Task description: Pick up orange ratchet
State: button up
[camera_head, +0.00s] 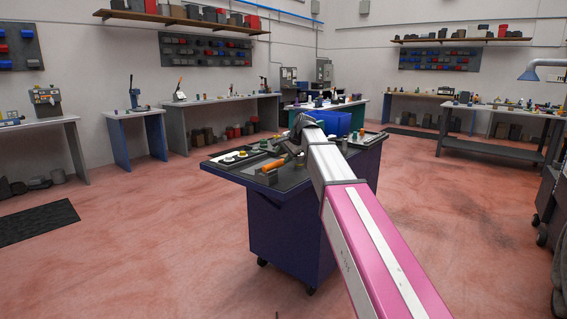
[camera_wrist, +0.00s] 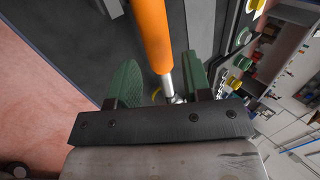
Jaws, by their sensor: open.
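The orange ratchet (camera_wrist: 151,32) shows in the wrist view with its orange handle toward the top and its metal shank running down between the two green fingers of my gripper (camera_wrist: 160,85). The fingers are open, with a gap on both sides of the shank. The ratchet's lower end is partly hidden by the gripper's dark crossbar. In the head view the orange ratchet (camera_head: 273,166) lies on the dark top of the blue cart (camera_head: 290,232), near its front left.
A tray with white and dark round parts (camera_head: 236,158) lies left of the ratchet. Workbenches line the walls. The red floor around the cart is mostly clear, with a dark mat (camera_head: 38,222) at left.

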aim_at(276, 167)
jog(key=x, duration=0.7)
jog(key=shift+w+f, duration=0.15)
jog(key=shift+f, duration=0.25)
grip_shut()
